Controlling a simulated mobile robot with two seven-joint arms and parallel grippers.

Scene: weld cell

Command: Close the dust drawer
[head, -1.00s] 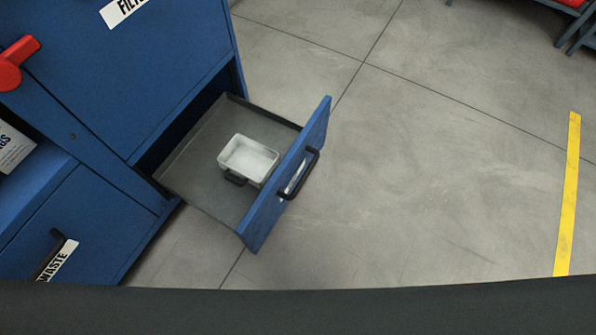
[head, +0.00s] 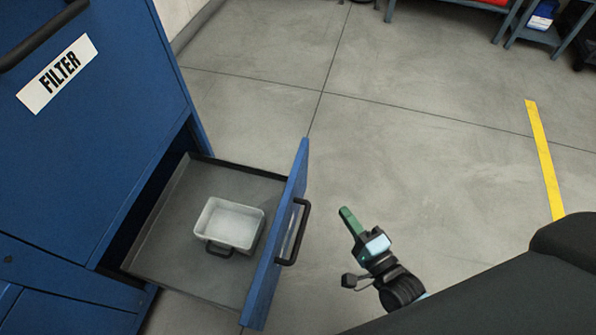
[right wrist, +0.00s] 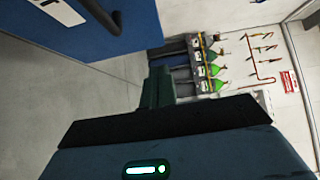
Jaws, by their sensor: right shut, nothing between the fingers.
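The dust drawer (head: 275,245) is pulled far out of the blue cabinet (head: 110,130), its front panel standing upright with a black handle (head: 297,232). A small white bin (head: 233,222) with a dark handle sits inside on the grey drawer floor. My right gripper (head: 347,215) is to the right of the drawer front, apart from it, with its green fingers together and empty. In the right wrist view the shut fingers (right wrist: 158,88) show in the middle, with a blue panel and black handle at upper left. My left gripper is not in view.
A FILTER label (head: 57,74) marks the cabinet door above the drawer. Open concrete floor lies to the right, with a yellow floor line (head: 545,160). Shelving stands at the top right. Green-topped cylinders (right wrist: 205,70) stand along a far wall in the right wrist view.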

